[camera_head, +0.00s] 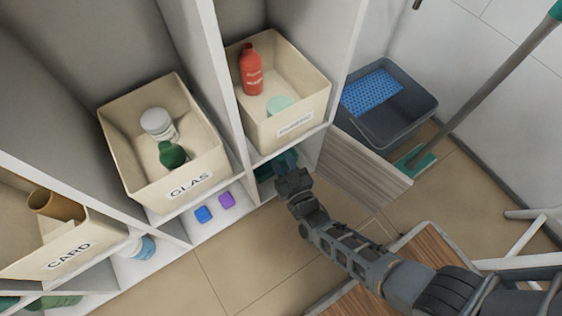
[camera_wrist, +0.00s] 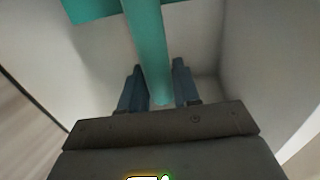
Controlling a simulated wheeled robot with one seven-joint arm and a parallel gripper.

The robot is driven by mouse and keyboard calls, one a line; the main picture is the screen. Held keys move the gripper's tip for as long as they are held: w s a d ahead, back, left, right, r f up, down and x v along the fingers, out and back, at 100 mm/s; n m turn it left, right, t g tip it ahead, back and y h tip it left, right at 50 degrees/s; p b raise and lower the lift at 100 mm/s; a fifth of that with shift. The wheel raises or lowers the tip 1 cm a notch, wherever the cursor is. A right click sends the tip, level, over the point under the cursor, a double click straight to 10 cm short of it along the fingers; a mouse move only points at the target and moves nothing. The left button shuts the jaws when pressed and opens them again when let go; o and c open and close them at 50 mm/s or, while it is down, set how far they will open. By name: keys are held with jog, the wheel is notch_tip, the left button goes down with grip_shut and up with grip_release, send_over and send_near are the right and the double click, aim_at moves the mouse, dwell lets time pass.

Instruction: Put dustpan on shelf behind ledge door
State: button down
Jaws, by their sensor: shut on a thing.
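The teal dustpan (camera_wrist: 148,55) has its handle between the two blue fingers of my gripper (camera_wrist: 159,68) in the wrist view. The wider teal part shows at the top left of that view. In the head view my gripper (camera_head: 285,161) reaches into the low compartment below the right bin. A dark teal bit of the dustpan (camera_head: 264,171) shows there beside the fingers; the rest is hidden by the gripper and shelf. The wood-grained door (camera_head: 365,168) stands open to the right of this compartment. I cannot tell whether the dustpan touches the shelf floor.
Cream bins labelled GLAS (camera_head: 190,184) and CARD (camera_head: 75,252) stand left of the right bin (camera_head: 300,126). Blue (camera_head: 203,214) and purple (camera_head: 226,200) blocks lie in the adjoining low compartment. A mop bucket (camera_head: 400,133) and mop (camera_head: 480,95) stand beyond the door.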

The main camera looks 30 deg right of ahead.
jog(key=shift+w, duration=0.1)
jog(key=shift+f, duration=0.1)
jog(key=c, duration=0.8)
grip_release()
jog(key=s+a+p, duration=0.2)
jog(key=s, duration=1)
jog(key=shift+p, duration=0.4)
